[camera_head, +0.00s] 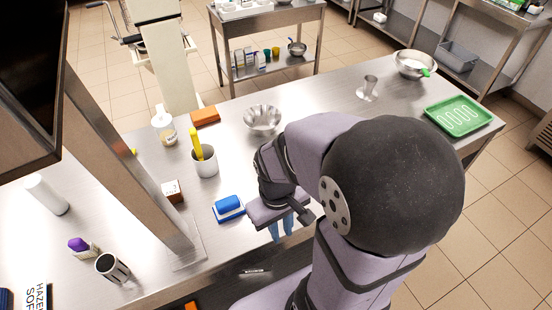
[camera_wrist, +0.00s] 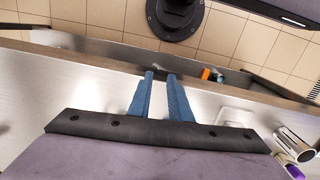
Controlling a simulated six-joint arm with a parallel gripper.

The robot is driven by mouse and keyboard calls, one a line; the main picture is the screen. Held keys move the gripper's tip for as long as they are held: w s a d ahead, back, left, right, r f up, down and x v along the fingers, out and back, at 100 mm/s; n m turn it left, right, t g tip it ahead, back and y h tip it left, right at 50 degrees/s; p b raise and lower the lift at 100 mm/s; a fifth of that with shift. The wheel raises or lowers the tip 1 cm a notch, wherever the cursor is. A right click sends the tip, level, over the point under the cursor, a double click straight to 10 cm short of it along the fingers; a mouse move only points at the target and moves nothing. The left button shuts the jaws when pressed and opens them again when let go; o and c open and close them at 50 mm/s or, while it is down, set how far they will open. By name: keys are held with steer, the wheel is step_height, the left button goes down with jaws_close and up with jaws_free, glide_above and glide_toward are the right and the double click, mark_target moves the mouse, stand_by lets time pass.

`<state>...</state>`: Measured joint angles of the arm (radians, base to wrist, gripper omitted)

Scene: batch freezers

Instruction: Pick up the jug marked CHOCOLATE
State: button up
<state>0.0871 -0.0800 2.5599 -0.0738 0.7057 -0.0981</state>
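No lettering reading CHOCOLATE can be made out in either view. A jug-like clear container with a pale handle and beige contents (camera_head: 163,128) stands upright at the back left of the steel counter; I cannot read any mark on it. My gripper (camera_head: 281,228) points down over the counter's front part, well to the right of and nearer than that container. In the wrist view its two blue fingers (camera_wrist: 160,76) are a little apart with nothing between them. My arm hides part of the counter's middle and right.
An upright metal post (camera_head: 130,165) rises at left. A green tray (camera_head: 458,114) lies at the right end.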

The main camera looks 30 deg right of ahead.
steer(key=a+r+p, duration=0.3)
steer(key=r+p, duration=0.2)
steer(key=r, duration=0.3)
steer(key=w+d+f+t+b, duration=0.1)
steer(key=w+d+f+t, duration=0.2)
steer(key=w+d+f, duration=0.1)
steer(key=w+d+f+m+t+b, duration=0.1)
steer(key=w+d+f+t+b, duration=0.1)
steer(key=w+d+f, duration=0.3)
steer(key=w+d+f+t+b, duration=0.1)
steer(key=w+d+f+t, duration=0.2)
steer(key=d+f, duration=0.3)
steer(key=shift+w+d+f+m+t+h+b, duration=0.3)
steer(key=shift+w+f+t+b, duration=0.1)
steer(key=shift+w+f, duration=0.2)
steer(key=shift+w+d+f+m+t, duration=0.15)
steer(key=shift+d+f+m+t, duration=0.25)
steer(key=shift+t, duration=0.5)
steer(key=shift+w+d+r+t+b, duration=0.1)
steer(key=shift+w+d+t+b, duration=0.1)
steer(key=shift+t+b, duration=0.2)
steer(key=shift+w+r+t, duration=0.3)
steer(key=shift+r+t, duration=0.1)
steer(key=shift+t, duration=0.2)
steer(key=shift+w+d+r+t+h+b, duration=0.15)
steer(key=shift+w+r+t+h+b, duration=0.3)
steer(key=shift+r+t, duration=0.2)
steer(key=shift+f, duration=0.1)
